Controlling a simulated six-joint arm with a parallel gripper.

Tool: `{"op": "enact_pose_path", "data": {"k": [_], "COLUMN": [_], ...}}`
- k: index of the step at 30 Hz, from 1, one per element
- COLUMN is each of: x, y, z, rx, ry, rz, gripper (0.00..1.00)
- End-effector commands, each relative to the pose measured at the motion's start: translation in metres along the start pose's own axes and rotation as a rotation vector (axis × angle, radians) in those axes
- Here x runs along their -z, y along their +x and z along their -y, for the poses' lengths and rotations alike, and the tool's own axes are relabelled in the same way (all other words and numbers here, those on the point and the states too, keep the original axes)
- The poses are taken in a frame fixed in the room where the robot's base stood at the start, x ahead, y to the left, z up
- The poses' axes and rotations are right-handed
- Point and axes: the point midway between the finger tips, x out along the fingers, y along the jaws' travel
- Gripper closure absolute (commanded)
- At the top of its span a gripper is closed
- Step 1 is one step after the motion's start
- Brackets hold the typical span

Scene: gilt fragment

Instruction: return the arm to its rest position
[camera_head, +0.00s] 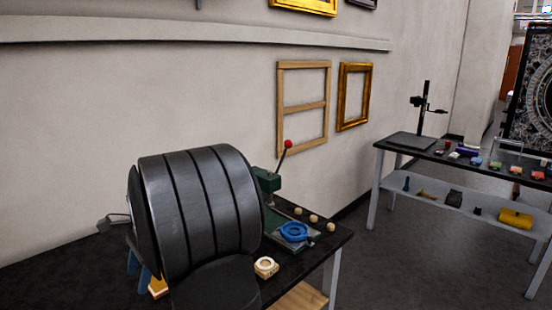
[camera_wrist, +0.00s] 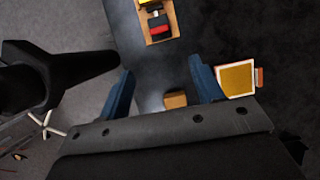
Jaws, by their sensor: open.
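My gripper (camera_wrist: 160,66) is open, with its two blue fingers spread wide in the wrist view. A small brown block (camera_wrist: 175,100) shows between the fingers, and neither finger touches it in the picture. In the head view my gripper (camera_head: 140,268) is low at the left, largely hidden behind the black ribbed bulk of my own arm. An orange and white piece (camera_head: 157,287) shows just below the fingers there. A gold square panel with a pale border (camera_wrist: 237,78) lies beyond the right finger in the wrist view.
A dark bench carries a green press (camera_head: 266,182) with a red knob, a blue ring (camera_head: 294,232) and a pale block (camera_head: 266,267). A wooden tray (camera_wrist: 148,38) holds a red item. A second table (camera_head: 437,158) stands right. Open floor (camera_head: 400,260) lies between.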

Motion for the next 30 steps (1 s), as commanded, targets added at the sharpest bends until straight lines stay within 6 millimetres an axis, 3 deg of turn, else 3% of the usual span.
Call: {"op": "enact_pose_path", "data": {"k": [1,24,30], "x": [0.000,-0.001,-0.001], "y": [0.017,0.172,0.169], "z": [-0.002,-0.003,0.000], "rx": [-0.013,-0.013,-0.094], "ry": [0.001,0.000,-0.206], "rz": [0.003,0.001,0.003], "gripper": [0.40,0.40,0.40]}}
